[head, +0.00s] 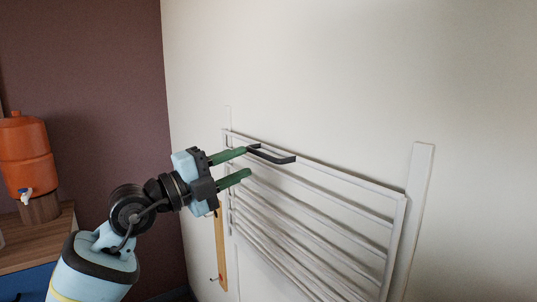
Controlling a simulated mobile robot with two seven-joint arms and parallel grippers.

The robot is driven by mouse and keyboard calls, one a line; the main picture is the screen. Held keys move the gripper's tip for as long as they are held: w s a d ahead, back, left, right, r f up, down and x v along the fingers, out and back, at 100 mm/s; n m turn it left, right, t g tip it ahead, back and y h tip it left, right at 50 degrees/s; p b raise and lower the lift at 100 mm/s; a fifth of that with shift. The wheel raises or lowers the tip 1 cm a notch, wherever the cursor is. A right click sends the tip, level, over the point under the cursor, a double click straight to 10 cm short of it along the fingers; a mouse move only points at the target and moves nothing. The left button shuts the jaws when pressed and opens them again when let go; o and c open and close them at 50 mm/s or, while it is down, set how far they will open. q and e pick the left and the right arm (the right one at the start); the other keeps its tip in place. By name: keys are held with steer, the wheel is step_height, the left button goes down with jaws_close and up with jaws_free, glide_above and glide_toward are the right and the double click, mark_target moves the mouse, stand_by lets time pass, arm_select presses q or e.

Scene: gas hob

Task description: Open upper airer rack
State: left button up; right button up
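The upper airer rack (340,175) is a white frame with several parallel bars, mounted between white uprights on the pale wall. It looks folded down, nearly flat against the wall. A black handle (277,157) sits on its top bar. My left gripper (247,162) is at the rack's upper left, with its two green fingers apart. The upper fingertip is at the left end of the handle; I cannot tell if it touches. The lower finger is below the handle, in front of the bars. Nothing shows between the fingers. My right gripper is out of view.
An orange dispenser (26,152) with a white tap stands on a wooden counter (35,245) at the left. A wooden strip (220,255) with a hook hangs on the wall below my gripper. The wall above the rack is bare.

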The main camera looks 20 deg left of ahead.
mark_target(258, 154)
arm_select(q)
steer(key=shift+x, duration=3.9)
steer(key=shift+c, duration=0.3)
steer(key=c, duration=0.5)
steer(key=shift+r, duration=0.2)
jaws_close()
